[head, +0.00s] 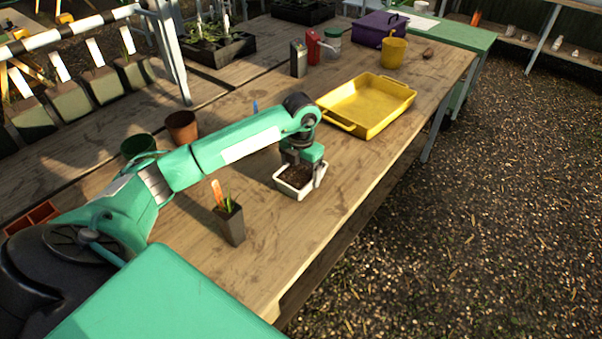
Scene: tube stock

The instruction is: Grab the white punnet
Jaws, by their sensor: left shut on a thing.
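The white punnet (292,191) is a small white tray with dark soil in it, near the middle of the wooden table. My left gripper (303,176) points down over it and is shut on it. One dark finger shows at the punnet's right side; the other finger is partly hidden. I cannot tell whether the punnet touches the table or is slightly above it. My right gripper is not in view.
A dark pot with an orange label (233,224) stands left of the punnet. A yellow tray (398,119) lies behind it to the right. Brown (182,127) and green (138,147) pots stand behind my left arm. The wooden table (345,190) is clear to the punnet's right.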

